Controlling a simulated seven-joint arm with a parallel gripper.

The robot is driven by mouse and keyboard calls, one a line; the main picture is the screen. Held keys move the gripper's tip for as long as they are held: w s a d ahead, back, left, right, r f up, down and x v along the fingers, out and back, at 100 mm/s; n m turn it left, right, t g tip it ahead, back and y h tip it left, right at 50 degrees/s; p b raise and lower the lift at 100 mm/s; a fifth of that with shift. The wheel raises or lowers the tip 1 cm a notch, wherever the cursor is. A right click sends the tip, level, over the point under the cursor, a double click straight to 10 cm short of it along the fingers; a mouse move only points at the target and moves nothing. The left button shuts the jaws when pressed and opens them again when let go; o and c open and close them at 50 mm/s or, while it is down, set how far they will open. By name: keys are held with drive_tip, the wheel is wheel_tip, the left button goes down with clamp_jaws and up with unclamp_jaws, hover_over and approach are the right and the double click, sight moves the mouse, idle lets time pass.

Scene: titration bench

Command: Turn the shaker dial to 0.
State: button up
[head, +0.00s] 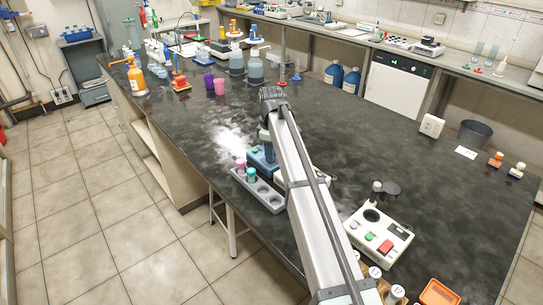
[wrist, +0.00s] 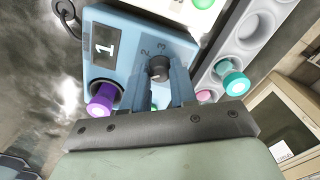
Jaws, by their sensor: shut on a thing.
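The shaker (wrist: 115,62) is a light blue box with a dark display reading 1. It also shows in the head view (head: 257,158), partly behind my arm. Its dial (wrist: 158,67) is a small dark round knob with the figures 2 and 3 printed beside it; other figures are hidden. My gripper (wrist: 158,76) is over the shaker, its two blue fingers closed on the dial from either side. A purple-capped tube (wrist: 103,97) stands in the shaker next to the left finger.
A grey rack (head: 262,192) with pink-capped and teal-capped tubes stands close beside the shaker. A white device with red and green buttons (head: 378,235) stands to the right. The dark bench (head: 340,130) is mostly clear beyond.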

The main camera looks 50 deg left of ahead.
drive_tip(key=n, duration=0.8)
idle(0.4)
drive_tip(key=o, duration=1.3)
drive_tip(key=shift+o, duration=0.2)
drive_tip(key=shift+r, duration=0.1)
drive_tip(key=shift+r, duration=3.4)
